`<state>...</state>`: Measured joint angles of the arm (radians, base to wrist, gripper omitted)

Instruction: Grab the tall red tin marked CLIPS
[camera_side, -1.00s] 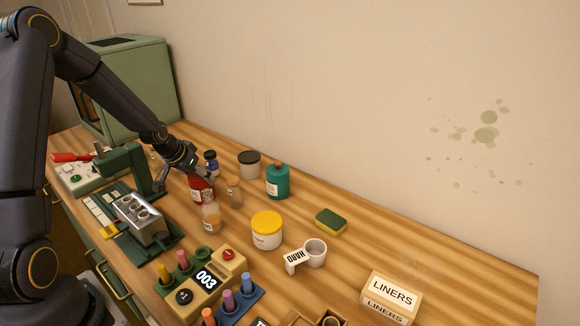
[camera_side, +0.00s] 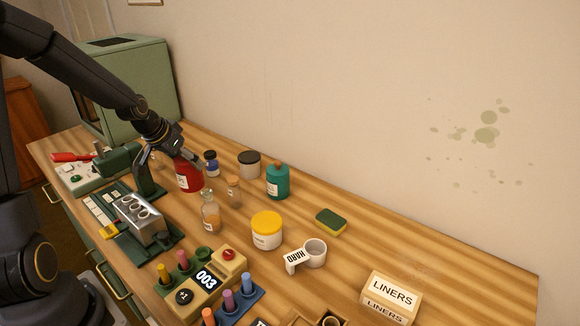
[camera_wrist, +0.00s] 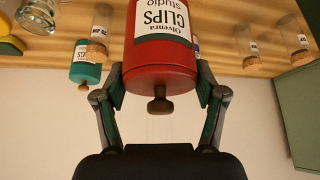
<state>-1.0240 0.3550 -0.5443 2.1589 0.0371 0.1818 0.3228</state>
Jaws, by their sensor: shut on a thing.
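The red tin (camera_side: 188,178) is held in my gripper (camera_side: 185,160), lifted above the table at the left in the side view and slightly tilted. In the wrist view the red tin (camera_wrist: 160,60) fills the middle, upside down in the picture, with its white label reading CLIPS and a dark knob on its lid. The fingers of my gripper (camera_wrist: 160,95) are closed against both sides of it. Part of its label is cut off by the picture's edge.
The table's right side has free room.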

